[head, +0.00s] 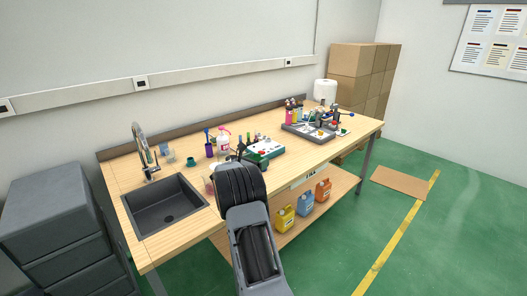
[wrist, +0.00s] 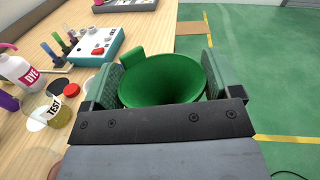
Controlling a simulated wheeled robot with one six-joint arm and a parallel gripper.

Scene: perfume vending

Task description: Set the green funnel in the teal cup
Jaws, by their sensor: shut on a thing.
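The green funnel (wrist: 162,80) fills the middle of the wrist view, wide mouth facing the camera, with a small tab on its rim. My gripper (wrist: 160,84) is shut on it, one pad on each side. The funnel's spout is hidden. In the head view my arm hides the gripper and the funnel. A small teal cup (head: 191,161) stands on the wooden table near the sink, left of the purple holder. I do not see the cup in the wrist view.
The table (head: 150,177) holds a sink (head: 165,205), a purple holder (head: 209,150), a dye bottle (wrist: 20,74), a beaker marked TEST (wrist: 60,112), a teal-and-white device (wrist: 98,46) and a grey tray (head: 308,133). Coloured jugs (head: 304,203) stand on the lower shelf.

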